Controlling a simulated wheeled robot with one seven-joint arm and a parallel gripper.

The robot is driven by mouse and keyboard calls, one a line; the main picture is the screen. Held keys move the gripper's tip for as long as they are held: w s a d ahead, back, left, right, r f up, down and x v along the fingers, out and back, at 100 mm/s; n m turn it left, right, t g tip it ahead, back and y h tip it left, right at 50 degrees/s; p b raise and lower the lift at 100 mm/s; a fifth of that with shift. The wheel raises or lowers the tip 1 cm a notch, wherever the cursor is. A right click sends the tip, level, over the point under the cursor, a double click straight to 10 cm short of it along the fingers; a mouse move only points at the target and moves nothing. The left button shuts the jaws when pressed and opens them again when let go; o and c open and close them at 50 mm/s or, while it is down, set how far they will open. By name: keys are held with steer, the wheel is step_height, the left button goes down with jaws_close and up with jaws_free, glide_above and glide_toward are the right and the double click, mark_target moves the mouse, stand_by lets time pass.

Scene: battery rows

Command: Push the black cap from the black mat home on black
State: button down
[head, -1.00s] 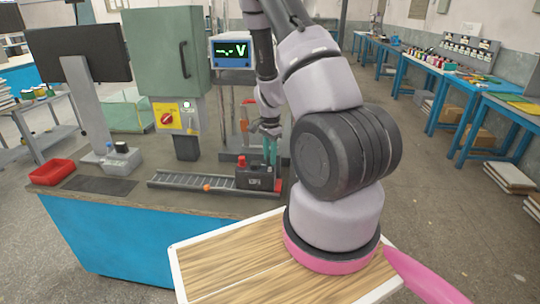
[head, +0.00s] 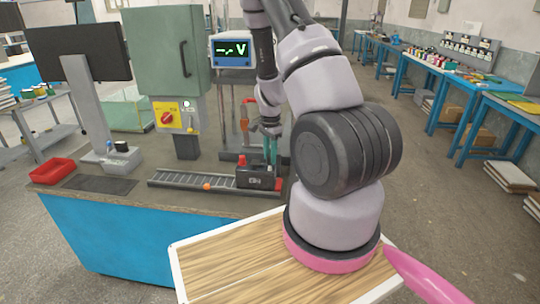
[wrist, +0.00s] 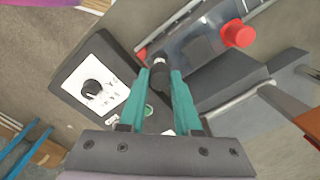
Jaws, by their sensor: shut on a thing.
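My gripper (wrist: 162,72) has teal fingers. They are closed on a small black cap (wrist: 160,66) in the wrist view. The cap is over or against a dark grey block (wrist: 205,45) that carries a red cap (wrist: 237,33); whether it is seated I cannot tell. In the head view my gripper (head: 270,150) points down at the right end of the rail, behind a black unit (head: 257,181) with a red cap (head: 241,160) on its left. The held cap is too hidden there to make out. The black mat (head: 100,184) on the bench looks bare.
A roller rail (head: 190,180) with an orange piece (head: 207,187) runs left of the unit. A red tray (head: 52,171) lies at the bench's left. A black box with a knob (wrist: 92,88) is beside my fingers. A voltage display (head: 231,50) stands behind.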

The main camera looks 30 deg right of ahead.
steer(key=shift+f, duration=1.45)
stand_by(1.5)
steer(key=shift+c, duration=0.3)
jaws_free()
steer(key=shift+r, duration=3.55)
